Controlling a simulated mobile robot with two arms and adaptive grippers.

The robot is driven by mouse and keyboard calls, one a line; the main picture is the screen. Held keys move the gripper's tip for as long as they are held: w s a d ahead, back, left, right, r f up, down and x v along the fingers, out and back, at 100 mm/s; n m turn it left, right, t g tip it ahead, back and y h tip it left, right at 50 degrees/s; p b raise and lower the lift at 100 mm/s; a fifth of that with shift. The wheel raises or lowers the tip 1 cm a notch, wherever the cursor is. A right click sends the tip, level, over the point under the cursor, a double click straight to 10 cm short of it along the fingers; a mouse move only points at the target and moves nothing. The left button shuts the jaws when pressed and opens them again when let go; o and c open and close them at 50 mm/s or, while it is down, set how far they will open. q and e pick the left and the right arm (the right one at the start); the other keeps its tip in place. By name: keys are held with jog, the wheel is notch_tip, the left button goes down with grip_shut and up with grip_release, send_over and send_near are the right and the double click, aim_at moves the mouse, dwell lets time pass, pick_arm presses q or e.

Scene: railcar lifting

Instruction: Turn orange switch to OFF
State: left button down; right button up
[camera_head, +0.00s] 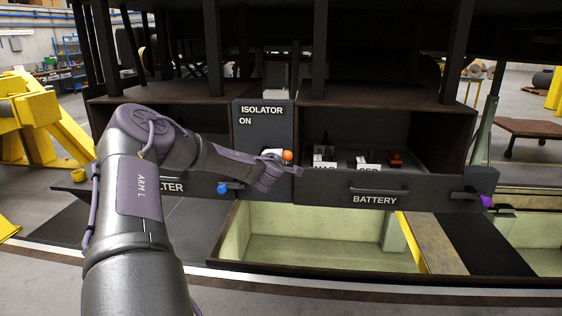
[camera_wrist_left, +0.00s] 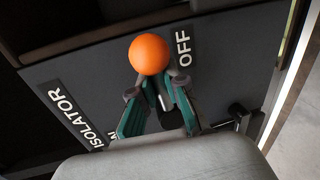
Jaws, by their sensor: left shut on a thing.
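The orange switch shows as a round orange knob (camera_head: 287,155) at the lower right of the isolator panel (camera_head: 265,111), which reads ISOLATOR and ON. In the left wrist view the orange knob (camera_wrist_left: 149,54) appears beside the OFF label (camera_wrist_left: 184,47). My left gripper (camera_wrist_left: 155,88) is shut on the switch just below the ball, its two green-grey fingers close together. In the head view my left gripper (camera_head: 276,158) is at the panel and hides its lower part, including the OFF label. My right gripper is in neither view.
The filter drawer (camera_head: 196,185) with a blue knob (camera_head: 222,188) is at left, partly behind my left arm. A pale-walled pit (camera_head: 310,250) lies below.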

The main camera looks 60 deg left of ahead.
pick_arm(q)
jog(key=shift+f+m, duration=0.2)
jog(key=shift+m, duration=0.1)
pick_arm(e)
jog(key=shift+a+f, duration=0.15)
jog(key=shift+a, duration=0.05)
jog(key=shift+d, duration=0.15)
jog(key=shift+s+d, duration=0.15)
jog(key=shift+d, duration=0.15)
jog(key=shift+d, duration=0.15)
pick_arm(q)
jog(key=c, duration=1.2)
grip_release()
jog(key=v, duration=1.2)
